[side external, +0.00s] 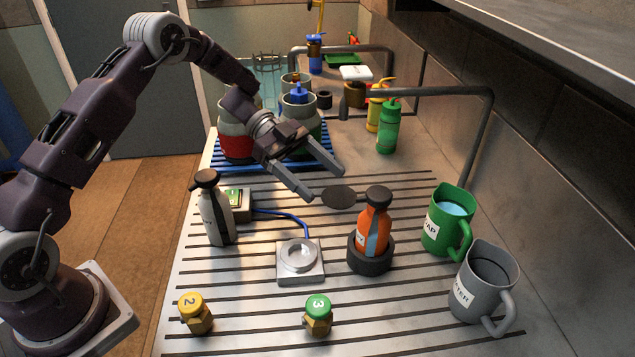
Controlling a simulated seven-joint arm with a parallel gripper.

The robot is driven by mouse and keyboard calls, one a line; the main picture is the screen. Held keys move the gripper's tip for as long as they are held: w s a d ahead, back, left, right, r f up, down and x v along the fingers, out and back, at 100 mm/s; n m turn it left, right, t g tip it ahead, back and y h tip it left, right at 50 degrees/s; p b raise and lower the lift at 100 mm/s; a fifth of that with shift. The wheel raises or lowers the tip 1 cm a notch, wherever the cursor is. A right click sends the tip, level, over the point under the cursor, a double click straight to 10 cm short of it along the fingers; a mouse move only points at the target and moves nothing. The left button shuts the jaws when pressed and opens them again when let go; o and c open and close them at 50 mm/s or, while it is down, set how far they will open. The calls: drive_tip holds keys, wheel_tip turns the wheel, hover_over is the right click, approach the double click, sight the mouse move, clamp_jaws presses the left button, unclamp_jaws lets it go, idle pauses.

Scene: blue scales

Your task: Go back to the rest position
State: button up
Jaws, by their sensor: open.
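My gripper (326,184) hangs in the air over the middle of the slatted metal counter, with its two fingers spread and nothing between them. An orange bottle (373,228) with a black cap stands upright in a black ring holder (371,252), below and right of the fingertips. A scale with a round silver pan (299,256) sits on the counter, joined by a blue cable to a small box with a green display (237,203).
A grey bottle (215,215) stands left. Weights with a yellow top (196,314) and a green top (318,315) stand in front. Green (447,222) and grey (484,284) jugs stand right. Jars, including a red one (236,142), crowd a blue rack behind my gripper. Metal pipes (482,130) rise behind.

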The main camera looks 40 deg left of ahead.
drive_tip(key=w+a+r+n+t+y, duration=0.1)
drive_tip(key=w+a+r+t, duration=0.25)
drive_tip(key=r, duration=0.45)
drive_tip(key=w+a+r+n+t+y, duration=0.25)
drive_tip(key=r+t, duration=0.25)
drive_tip(key=r, duration=0.3)
drive_tip(key=w+a+r+n+t+y, duration=0.1)
drive_tip(key=w+a+r+t, duration=0.2)
drive_tip(key=r, duration=0.5)
drive_tip(key=s+a+r+n+t+y, duration=0.5)
drive_tip(key=s+r+n+y, duration=0.2)
drive_tip(key=r+n+y, duration=0.15)
drive_tip(key=s+d+f+n+g, duration=0.1)
drive_tip(key=s+d+f+g, duration=0.2)
drive_tip(key=s, duration=0.7)
drive_tip(key=s+d+f+n+g, duration=0.2)
drive_tip(key=s+d+f+g, duration=0.1)
drive_tip(key=s+f, duration=0.5)
drive_tip(key=s+d+f+n+g, duration=0.2)
drive_tip(key=s+f+g, duration=0.3)
drive_tip(key=s, duration=0.9)
drive_tip(key=shift+s+d+f, duration=0.2)
drive_tip(key=shift+d+f, duration=0.2)
drive_tip(key=shift+f, duration=0.1)
